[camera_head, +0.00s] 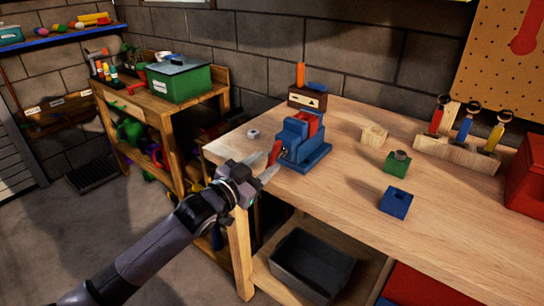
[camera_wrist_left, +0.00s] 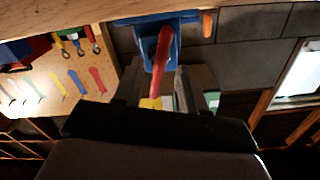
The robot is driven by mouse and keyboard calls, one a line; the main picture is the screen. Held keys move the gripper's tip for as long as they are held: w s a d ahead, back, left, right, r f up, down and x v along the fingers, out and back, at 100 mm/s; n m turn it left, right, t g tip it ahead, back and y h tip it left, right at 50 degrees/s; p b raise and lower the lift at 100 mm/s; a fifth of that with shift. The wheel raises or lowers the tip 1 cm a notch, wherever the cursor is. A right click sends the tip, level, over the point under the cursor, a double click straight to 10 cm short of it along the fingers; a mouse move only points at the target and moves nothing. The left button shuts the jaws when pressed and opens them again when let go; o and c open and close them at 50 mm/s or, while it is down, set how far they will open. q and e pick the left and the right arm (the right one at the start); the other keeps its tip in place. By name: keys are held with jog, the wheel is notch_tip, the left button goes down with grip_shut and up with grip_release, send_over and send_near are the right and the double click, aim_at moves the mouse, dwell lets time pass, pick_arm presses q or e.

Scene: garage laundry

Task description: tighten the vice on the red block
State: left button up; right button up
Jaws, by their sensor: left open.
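The blue vice (camera_head: 303,150) stands near the left end of the wooden workbench. The red block (camera_head: 313,123) shows between its jaws, partly hidden by the blue body. The vice's red handle (camera_head: 275,152) is on the side facing my left gripper (camera_head: 267,168). That gripper is open, with its fingertips close to the handle. In the left wrist view, the red handle (camera_wrist_left: 162,50) reaches from the blue vice (camera_wrist_left: 175,23) toward the space between my open fingers (camera_wrist_left: 157,90); I cannot tell whether they touch it. My right gripper is not in view.
On the workbench (camera_head: 345,180) are a metal nut (camera_head: 253,134), a wooden block (camera_head: 374,135), a green block (camera_head: 397,163), a blue block (camera_head: 396,203) and a screwdriver rack (camera_head: 458,153). A dark bin (camera_head: 311,265) sits below. A green box (camera_head: 180,80) is on the left bench.

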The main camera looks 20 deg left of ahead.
aim_at(270, 160)
pick_arm(q)
jog(key=shift+x, duration=1.95)
grip_shut()
